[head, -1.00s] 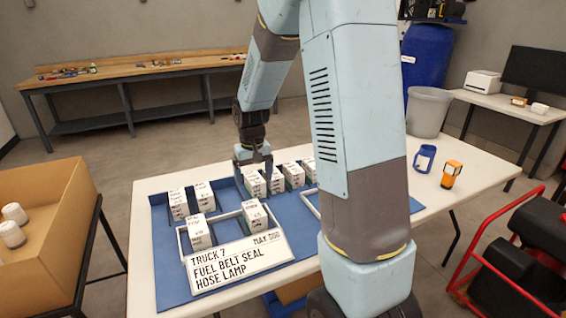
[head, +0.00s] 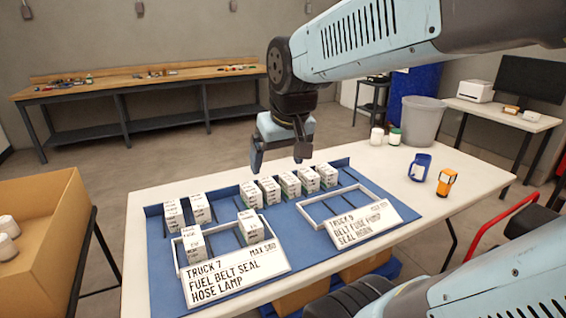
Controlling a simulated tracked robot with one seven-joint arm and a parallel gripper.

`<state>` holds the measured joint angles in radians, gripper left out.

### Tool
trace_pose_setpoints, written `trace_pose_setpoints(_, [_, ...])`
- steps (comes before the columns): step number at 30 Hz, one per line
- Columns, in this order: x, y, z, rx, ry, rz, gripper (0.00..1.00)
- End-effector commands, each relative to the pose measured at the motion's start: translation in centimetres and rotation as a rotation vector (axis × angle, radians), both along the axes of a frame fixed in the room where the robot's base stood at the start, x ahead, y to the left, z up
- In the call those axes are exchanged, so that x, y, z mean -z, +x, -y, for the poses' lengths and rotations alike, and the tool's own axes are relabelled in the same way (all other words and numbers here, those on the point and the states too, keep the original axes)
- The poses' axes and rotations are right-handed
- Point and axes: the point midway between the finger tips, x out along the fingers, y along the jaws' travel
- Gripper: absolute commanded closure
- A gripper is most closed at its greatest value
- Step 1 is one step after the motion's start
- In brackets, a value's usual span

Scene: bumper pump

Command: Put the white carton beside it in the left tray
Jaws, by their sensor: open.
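The left tray (head: 236,284) is a white frame with a "TRUCK 7, FUEL BELT SEAL HOSE LAMP" sign. One white carton (head: 190,243) stands at its left and another (head: 250,227) at its right. Behind it, two white cartons stand at the left of the blue mat, one at the far left (head: 174,215) and one beside it (head: 200,208). Several similar white cartons with green lower parts (head: 289,184) stand in a row to the right. My gripper (head: 280,161) is open and empty, above and behind that row. The small print on the cartons is too small to read.
A second white tray (head: 374,228), signed "TRUCK 9", is empty at the right. A cardboard box (head: 40,225) is at the left.

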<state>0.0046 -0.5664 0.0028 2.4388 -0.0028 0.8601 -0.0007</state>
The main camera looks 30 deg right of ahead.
Motion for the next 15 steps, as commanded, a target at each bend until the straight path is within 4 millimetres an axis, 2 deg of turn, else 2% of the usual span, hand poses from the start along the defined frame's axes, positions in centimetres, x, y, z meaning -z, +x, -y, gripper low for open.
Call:
trace_pose_setpoints(1, [-0.4, -1.2, 0.0, 0.000, 0.001, 0.022, 0.08])
trace_pose_setpoints(6, [-1.0, -4.0, 0.0, -0.001, 0.003, 0.063, 0.08])
trace_pose_setpoints(10, [-1.2, -5.1, -0.1, -0.001, 0.004, 0.079, 0.08])
trace_pose_setpoints(15, [-1.2, -5.5, -0.1, -0.001, 0.004, 0.083, 0.08])
